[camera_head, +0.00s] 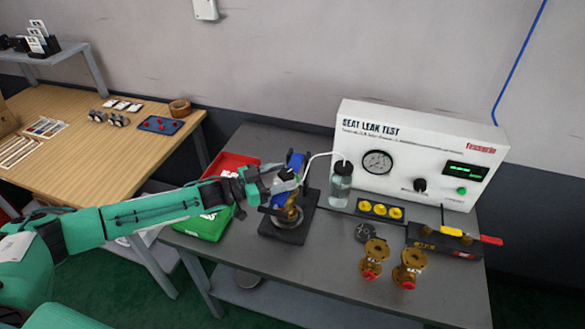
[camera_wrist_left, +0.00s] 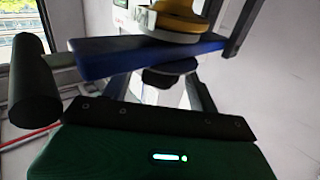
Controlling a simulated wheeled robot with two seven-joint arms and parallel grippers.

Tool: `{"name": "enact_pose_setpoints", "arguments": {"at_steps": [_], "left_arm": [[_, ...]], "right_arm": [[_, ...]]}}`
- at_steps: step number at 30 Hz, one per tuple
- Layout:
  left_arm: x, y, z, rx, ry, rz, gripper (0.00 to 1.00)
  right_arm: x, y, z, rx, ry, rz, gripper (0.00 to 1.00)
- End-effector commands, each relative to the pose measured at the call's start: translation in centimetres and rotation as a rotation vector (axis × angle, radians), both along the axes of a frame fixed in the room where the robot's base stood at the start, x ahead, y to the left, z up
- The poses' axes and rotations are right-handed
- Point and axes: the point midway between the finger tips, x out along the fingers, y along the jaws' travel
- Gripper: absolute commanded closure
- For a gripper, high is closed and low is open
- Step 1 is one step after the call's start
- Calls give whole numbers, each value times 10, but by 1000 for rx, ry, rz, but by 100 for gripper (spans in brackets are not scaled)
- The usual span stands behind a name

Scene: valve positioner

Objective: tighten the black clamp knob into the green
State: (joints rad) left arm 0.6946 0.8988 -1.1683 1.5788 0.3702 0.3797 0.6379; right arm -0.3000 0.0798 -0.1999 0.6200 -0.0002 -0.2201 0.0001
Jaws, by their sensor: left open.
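A clamp fixture with a black base (camera_head: 286,232) stands on the grey table, with a brass valve (camera_head: 291,212) in it. A blue crossbar (camera_head: 296,160) is over the valve; it also shows in the left wrist view (camera_wrist_left: 110,57). A dark round part that looks like the black clamp knob (camera_wrist_left: 165,77) is next to this bar in the wrist view. The knob and any green mark cannot be made out in the head view. My left gripper (camera_head: 262,184) is open at the left of the fixture, close to the bar; contact with the knob cannot be told. My right gripper is out of view.
A red tray (camera_head: 236,162) and a green tray (camera_head: 205,226) lie behind and under my left arm. A bottle (camera_head: 341,185) and the white leak tester (camera_head: 420,150) stand to the right. Two brass valves (camera_head: 372,262) (camera_head: 409,266) stand at the front right. The front table middle is clear.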

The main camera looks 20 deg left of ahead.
Motion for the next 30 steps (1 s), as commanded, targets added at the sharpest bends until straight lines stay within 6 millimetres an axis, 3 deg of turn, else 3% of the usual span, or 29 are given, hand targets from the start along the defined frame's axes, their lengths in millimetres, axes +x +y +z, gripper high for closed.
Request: {"name": "enact_pose_setpoints", "arguments": {"at_steps": [6,19,20,26,30], "left_arm": [[18,-22,2,-1,-1,-1,40],[24,-29,0,1,-1,-1,40],[24,-29,0,1,-1,-1,42],[23,-29,0,1,-1,-1,81],[23,-29,0,1,-1,-2,84]], "right_arm": [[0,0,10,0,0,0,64],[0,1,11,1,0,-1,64],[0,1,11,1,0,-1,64],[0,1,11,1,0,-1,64],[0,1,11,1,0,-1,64]]}}
